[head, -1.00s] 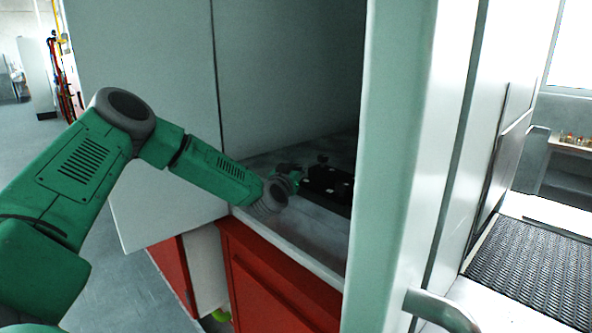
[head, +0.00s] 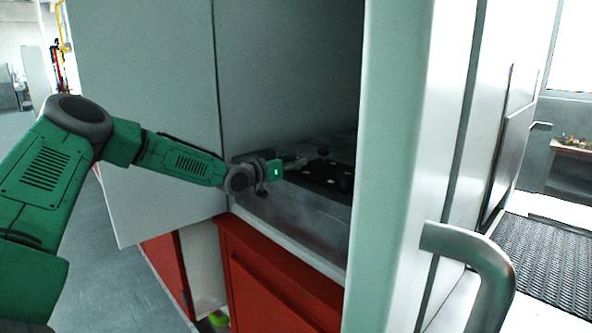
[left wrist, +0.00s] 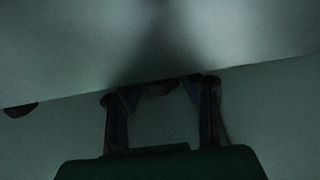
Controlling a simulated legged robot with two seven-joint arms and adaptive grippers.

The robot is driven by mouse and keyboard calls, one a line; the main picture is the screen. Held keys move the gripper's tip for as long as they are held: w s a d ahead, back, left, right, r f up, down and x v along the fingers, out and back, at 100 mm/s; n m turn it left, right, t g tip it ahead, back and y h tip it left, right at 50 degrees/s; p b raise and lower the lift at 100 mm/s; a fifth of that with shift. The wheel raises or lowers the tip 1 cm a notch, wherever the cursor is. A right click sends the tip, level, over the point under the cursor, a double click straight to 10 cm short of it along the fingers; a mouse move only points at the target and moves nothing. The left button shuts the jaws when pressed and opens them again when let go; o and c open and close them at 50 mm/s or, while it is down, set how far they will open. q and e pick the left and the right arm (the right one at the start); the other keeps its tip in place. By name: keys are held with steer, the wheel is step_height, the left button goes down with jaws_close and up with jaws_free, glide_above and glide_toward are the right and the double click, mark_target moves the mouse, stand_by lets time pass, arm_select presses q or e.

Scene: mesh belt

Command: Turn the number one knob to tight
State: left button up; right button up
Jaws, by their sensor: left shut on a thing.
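In the left wrist view, the two fingers of my left gripper (left wrist: 160,92) stand on either side of a dark rounded knob (left wrist: 160,86) on a pale, dim surface. The gripper is shut on this knob, and its number cannot be read. A second dark, rounded knob-like piece (left wrist: 20,110) shows at the left edge, apart from the fingers. In the head view my left gripper (head: 294,162) reaches into the shadowed bay, and its fingertips and the knob are hard to make out there. My right gripper is not in view.
A black block with pale spots (head: 328,175) lies on the bay floor just beyond my gripper. A pale upright post (head: 395,150) and a metal handle (head: 470,255) stand to the right. Red cabinet fronts (head: 275,275) are below, and a pale panel (head: 140,100) is at left.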

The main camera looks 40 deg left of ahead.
arm_select(q)
steer(key=shift+a+f+m+g+h, duration=0.15)
steer(key=shift+f+m+g+h, duration=0.2)
steer(key=shift+m+h, duration=0.45)
steer(key=m+g+h+p, duration=0.1)
steer(key=m+h, duration=0.1)
steer(key=h, duration=0.1)
steer(key=shift+r+h+p, duration=0.1)
steer(key=shift+h+p, duration=0.25)
steer(key=shift+h, duration=0.05)
steer(key=shift+m+g+h, duration=0.35)
steer(key=shift+m+h, duration=0.25)
steer(key=shift+h, duration=0.1)
steer(key=shift+m+g+h, duration=0.4)
steer(key=shift+h, duration=0.6)
steer(key=o, duration=1)
steer(key=shift+o, duration=1)
steer(key=shift+w, duration=0.1)
steer(key=shift+w+a, duration=0.1)
steer(key=shift+a, duration=0.1)
